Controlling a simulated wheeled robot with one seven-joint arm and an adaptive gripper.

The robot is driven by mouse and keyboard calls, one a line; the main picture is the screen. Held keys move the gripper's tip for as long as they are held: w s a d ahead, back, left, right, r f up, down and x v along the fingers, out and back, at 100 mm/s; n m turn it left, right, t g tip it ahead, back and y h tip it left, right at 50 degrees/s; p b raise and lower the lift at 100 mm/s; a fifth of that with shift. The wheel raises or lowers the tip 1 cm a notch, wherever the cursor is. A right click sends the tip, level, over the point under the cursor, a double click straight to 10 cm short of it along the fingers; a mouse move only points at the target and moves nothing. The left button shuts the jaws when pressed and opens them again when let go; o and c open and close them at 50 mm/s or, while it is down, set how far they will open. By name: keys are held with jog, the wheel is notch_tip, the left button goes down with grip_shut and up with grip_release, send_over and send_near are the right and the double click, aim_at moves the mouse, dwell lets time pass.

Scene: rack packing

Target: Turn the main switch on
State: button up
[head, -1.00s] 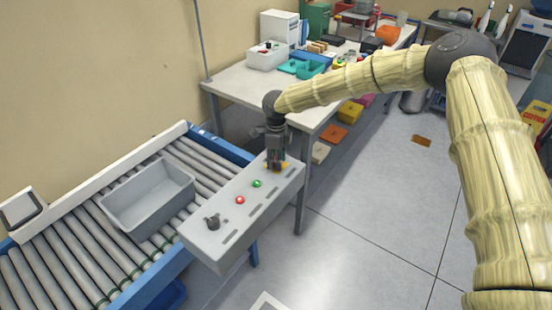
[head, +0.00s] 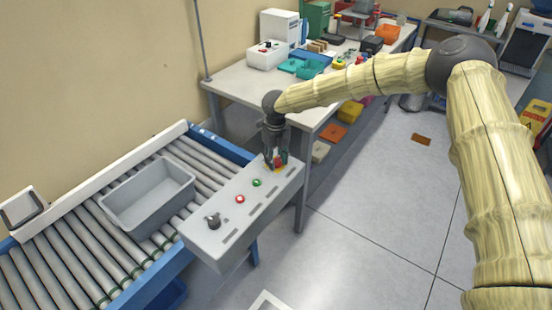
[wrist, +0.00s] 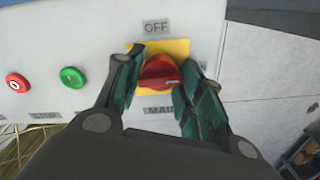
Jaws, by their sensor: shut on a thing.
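The main switch is a red rotary knob (wrist: 160,74) on a yellow plate (wrist: 181,47), with an OFF label (wrist: 156,27) above it and a partly hidden MAIN label (wrist: 158,109) below. The knob's grip bar lies roughly across the picture, slightly tilted. My gripper (head: 276,164) is at the far end of the grey control box (head: 205,243), over the switch. In the wrist view its two fingers stand on either side of the red knob and are shut on it. Any ON label is hidden.
A green button (head: 257,182), a red button (head: 240,199) and a black knob (head: 213,222) sit along the same box. A roller conveyor (head: 85,250) with a grey tote (head: 150,197) is at left. A cluttered table (head: 235,85) stands behind.

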aim_at(276, 159)
jog(key=shift+w+r+m, duration=0.1)
jog(key=shift+r+m, duration=0.05)
jog(key=shift+m, duration=0.15)
jog(key=o, duration=1)
notch_tip(276, 159, up, 12)
jog(key=shift+f, duration=0.1)
dwell(0.6)
